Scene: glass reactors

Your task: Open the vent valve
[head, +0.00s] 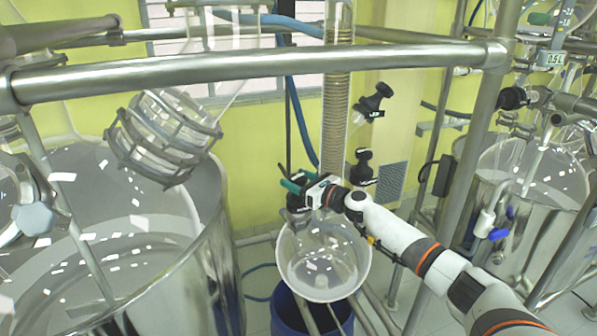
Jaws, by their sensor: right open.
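My right gripper (289,182) reaches in from the lower right on its white arm. It is open, with its teal-tipped fingers pointing left, just above a round glass vessel (352,262). Nothing shows between the fingers. Two black-handled valves are near the glass column: an upper one (376,99) with a small label, and a lower one (362,166) just behind and above my right wrist. The labels are too small to read, so I cannot tell which is the vent valve. My gripper is left of both and apart from them. My left gripper is not in view.
A steel rail (250,73) crosses the view above my gripper. A glass column with a coil (335,120) stands behind it. A large steel-jacketed reactor (212,262) is at the left, another (520,235) at the right. A blue container (290,312) stands below the vessel.

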